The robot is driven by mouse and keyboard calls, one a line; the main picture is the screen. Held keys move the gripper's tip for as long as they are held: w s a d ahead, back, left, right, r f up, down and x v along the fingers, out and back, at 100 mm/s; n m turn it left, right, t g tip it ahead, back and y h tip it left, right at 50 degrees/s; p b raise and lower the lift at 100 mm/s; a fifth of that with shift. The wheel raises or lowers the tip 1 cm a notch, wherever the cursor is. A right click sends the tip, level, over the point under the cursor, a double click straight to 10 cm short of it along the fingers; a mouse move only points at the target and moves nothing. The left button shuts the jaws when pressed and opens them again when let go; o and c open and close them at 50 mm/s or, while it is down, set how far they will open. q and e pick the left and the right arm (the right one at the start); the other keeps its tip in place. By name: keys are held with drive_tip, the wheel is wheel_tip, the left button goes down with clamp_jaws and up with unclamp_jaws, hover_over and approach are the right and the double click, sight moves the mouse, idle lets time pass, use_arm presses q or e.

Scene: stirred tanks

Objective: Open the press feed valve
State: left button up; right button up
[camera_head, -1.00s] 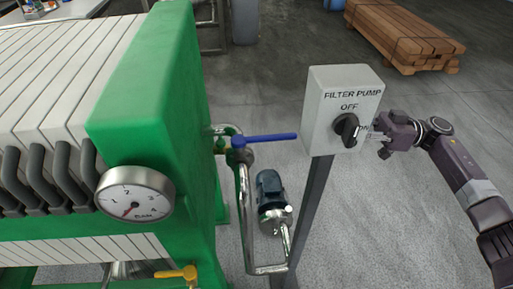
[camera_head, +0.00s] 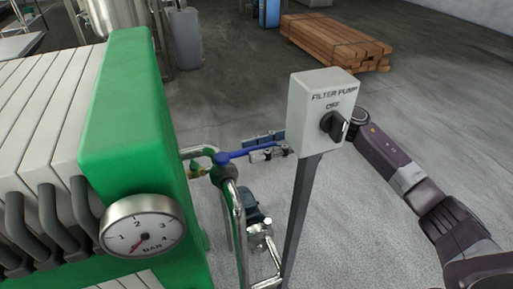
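A valve with a blue lever (camera_head: 236,155) sits on the pipework at the right side of the green filter press (camera_head: 125,100); I take it for the press feed valve. The lever points right across the pipe. My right arm passes behind the filter pump switch box (camera_head: 312,100). My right gripper (camera_head: 266,148) shows left of the box's post, its fingers at the lever's outer end. The wrist is hidden by the box. Whether the fingers are closed on the lever is unclear. My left gripper is out of view.
The switch box stands on a slim post (camera_head: 302,215) close to my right arm; its black knob (camera_head: 333,125) is at OFF. A pressure gauge (camera_head: 142,226) is on the press. A blue pump (camera_head: 255,212) is low behind the pipes. Timber (camera_head: 335,40) lies far back on open floor.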

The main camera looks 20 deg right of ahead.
drive_tip(key=shift+a, duration=0.2)
drive_tip(key=shift+c, duration=0.7)
clamp_jaws()
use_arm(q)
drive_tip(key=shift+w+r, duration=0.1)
